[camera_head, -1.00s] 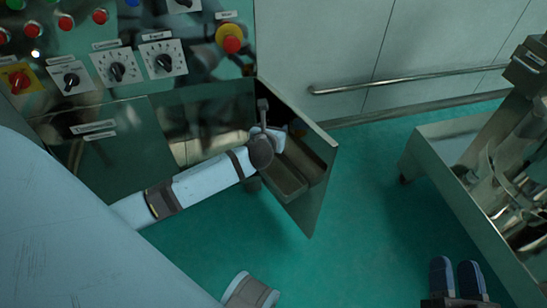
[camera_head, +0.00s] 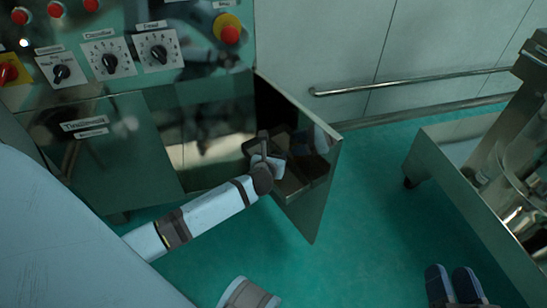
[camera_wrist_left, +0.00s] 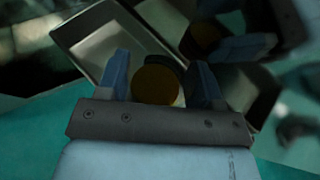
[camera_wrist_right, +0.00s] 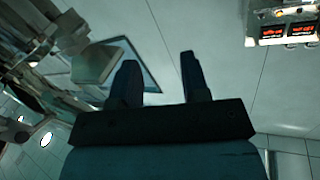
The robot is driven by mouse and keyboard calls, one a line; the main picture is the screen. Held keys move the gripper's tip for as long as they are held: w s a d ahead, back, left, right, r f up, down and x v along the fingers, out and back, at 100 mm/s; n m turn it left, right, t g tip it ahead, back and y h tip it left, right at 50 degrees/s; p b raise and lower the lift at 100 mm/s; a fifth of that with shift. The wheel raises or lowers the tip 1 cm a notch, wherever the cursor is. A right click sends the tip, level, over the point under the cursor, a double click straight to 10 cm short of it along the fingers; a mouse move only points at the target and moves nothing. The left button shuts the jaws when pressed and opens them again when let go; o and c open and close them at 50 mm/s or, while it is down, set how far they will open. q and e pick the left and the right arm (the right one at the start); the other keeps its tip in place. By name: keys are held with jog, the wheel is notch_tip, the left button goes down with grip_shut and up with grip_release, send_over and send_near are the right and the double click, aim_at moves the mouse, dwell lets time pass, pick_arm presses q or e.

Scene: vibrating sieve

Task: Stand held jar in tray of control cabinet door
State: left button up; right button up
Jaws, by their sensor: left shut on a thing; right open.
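My left gripper (camera_head: 264,160) is at the tray (camera_head: 290,187) on the inner side of the open control cabinet door (camera_head: 312,208). In the left wrist view, my left gripper (camera_wrist_left: 160,80) is shut on the jar (camera_wrist_left: 155,84), whose round amber end faces the camera between the two blue fingers. The metal tray (camera_wrist_left: 82,38) lies around and beyond the fingers. Whether the jar touches the tray floor cannot be told. The jar is not clearly seen in the head view. My right gripper (camera_head: 453,286) is open and empty at the lower right, away from the door.
The cabinet's front (camera_head: 110,150) with knobs and a red emergency button (camera_head: 230,35) stands left of the door. A wall rail (camera_head: 410,82) runs behind it. A metal machine frame (camera_head: 470,200) stands at the right. Green floor between door and machine is clear.

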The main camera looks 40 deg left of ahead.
pick_arm(q)
jog(key=shift+f, duration=0.1)
jog(key=o, duration=0.8)
jog(key=shift+c, duration=0.2)
jog(key=shift+r, duration=0.2)
jog(key=p+v, duration=0.4)
jog(key=v, duration=0.8)
jog(key=shift+p, duration=0.3)
pick_arm(e)
notch_tip(320, 180, up, 7)
jog(key=t, duration=0.2)
jog(key=shift+s+d+f+m+t, duration=0.15)
jog(key=shift+d+m+t, duration=0.15)
pick_arm(q)
jog(key=shift+s+f, duration=0.1)
jog(key=shift+f, duration=0.05)
pick_arm(e)
jog(key=shift+s, duration=0.1)
